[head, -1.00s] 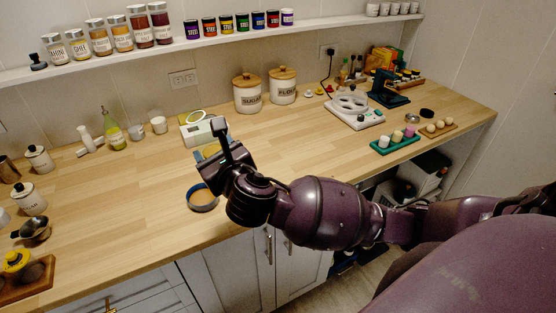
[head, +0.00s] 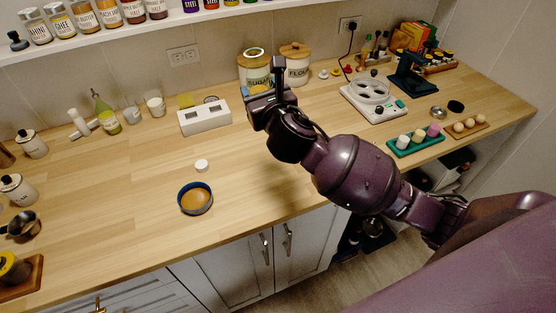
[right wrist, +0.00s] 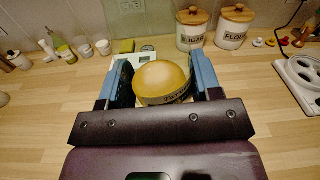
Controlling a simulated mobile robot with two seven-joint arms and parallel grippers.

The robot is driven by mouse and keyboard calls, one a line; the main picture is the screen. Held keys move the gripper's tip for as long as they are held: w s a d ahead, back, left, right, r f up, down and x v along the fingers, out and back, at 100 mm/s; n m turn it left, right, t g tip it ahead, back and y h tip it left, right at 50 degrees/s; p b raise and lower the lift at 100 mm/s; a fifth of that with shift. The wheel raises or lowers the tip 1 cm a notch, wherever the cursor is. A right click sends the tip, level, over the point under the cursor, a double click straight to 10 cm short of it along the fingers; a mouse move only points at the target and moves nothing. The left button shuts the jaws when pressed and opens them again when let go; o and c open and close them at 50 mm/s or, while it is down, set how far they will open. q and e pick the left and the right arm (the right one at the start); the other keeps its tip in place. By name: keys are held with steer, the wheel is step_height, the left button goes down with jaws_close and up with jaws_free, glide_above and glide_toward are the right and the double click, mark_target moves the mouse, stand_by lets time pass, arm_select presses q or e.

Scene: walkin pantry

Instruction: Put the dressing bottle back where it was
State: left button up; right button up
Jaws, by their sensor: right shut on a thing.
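My right gripper (head: 262,95) is over the back middle of the counter. My left gripper is not in view.
A white box with dark windows (head: 205,118) is left of my gripper. The flour canister (head: 296,68) is behind it.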

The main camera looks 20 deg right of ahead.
steer(key=shift+w+d, duration=0.3)
steer(key=shift+w+m, duration=0.1)
steer(key=shift+m, duration=0.2)
steer(key=shift+f+y, duration=0.25)
steer(key=shift+y, duration=0.05)
steer(key=shift+s+a+f, duration=0.15)
steer(key=shift+f, duration=0.45)
steer(key=shift+s+a+f, duration=0.1)
steer(key=shift+f, duration=0.45)
step_height(320, 180, down, 17)
steer(key=b, duration=0.4)
steer(key=shift+w+d+r+b, duration=0.1)
steer(key=shift+b, duration=0.25)
steer(key=shift+f, duration=0.2)
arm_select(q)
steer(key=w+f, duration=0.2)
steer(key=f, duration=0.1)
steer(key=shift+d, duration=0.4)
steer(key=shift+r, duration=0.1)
